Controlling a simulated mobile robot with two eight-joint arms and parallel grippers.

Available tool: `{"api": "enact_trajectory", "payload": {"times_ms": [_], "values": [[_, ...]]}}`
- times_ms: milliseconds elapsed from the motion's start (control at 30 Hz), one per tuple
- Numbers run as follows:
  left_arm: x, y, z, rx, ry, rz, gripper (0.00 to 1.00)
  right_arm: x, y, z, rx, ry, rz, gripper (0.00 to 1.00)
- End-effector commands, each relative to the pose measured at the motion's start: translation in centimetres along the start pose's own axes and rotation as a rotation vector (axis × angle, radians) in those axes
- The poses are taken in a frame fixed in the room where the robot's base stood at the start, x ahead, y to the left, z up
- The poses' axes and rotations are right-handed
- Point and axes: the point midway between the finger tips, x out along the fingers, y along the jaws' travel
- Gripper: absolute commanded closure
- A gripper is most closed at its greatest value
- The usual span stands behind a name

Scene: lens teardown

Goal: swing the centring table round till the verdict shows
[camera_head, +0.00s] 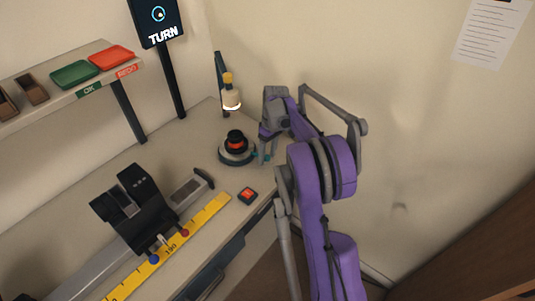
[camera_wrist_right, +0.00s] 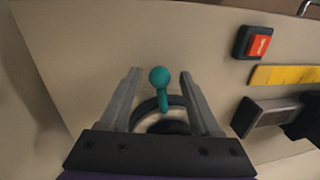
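The centring table (camera_head: 224,157) is a round turntable with a pale rim near the back of the bench. A black lens part with an orange-red band (camera_head: 236,142) sits on it. Its teal handle (camera_head: 266,156) sticks out to the right; the handle's round knob shows in the right wrist view (camera_wrist_right: 159,77). My right gripper (camera_head: 267,160) is at the handle. In the wrist view the right gripper (camera_wrist_right: 160,74) is open, with the knob between its fingers and gaps on both sides. The display (camera_head: 158,18) reads TURN with a ring symbol. My left gripper is not in view.
A lamp-like post with a yellow top (camera_head: 229,92) stands behind the table. A red button (camera_head: 248,196) and a yellow ruler (camera_head: 200,220) lie nearer. A black carriage (camera_head: 130,210) sits on a rail at left. Green (camera_head: 75,74) and red (camera_head: 111,57) trays are on the shelf.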

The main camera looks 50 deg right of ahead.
Motion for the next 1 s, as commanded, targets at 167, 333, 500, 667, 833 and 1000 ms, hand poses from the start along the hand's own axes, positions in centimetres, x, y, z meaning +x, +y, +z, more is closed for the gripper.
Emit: {"api": "enact_trajectory", "payload": {"times_ms": [167,333,500,667,833,1000], "values": [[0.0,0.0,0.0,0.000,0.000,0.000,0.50,-0.3,0.0,0.0,0.000,0.000,0.000,0.36],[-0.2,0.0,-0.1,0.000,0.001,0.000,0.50,-2.5,0.0,0.0,0.002,0.000,0.000,0.36],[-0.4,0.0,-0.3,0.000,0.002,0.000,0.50,-6.0,0.0,0.0,0.002,0.000,0.000,0.36],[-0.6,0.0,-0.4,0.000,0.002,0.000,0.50,-8.8,0.0,0.0,0.000,0.000,0.000,0.36],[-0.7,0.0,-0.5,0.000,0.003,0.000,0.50,-10.5,0.0,0.0,0.001,0.000,0.000,0.36],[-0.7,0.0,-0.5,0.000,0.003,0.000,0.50,-10.8,0.0,0.0,0.000,0.000,0.000,0.36]]}}
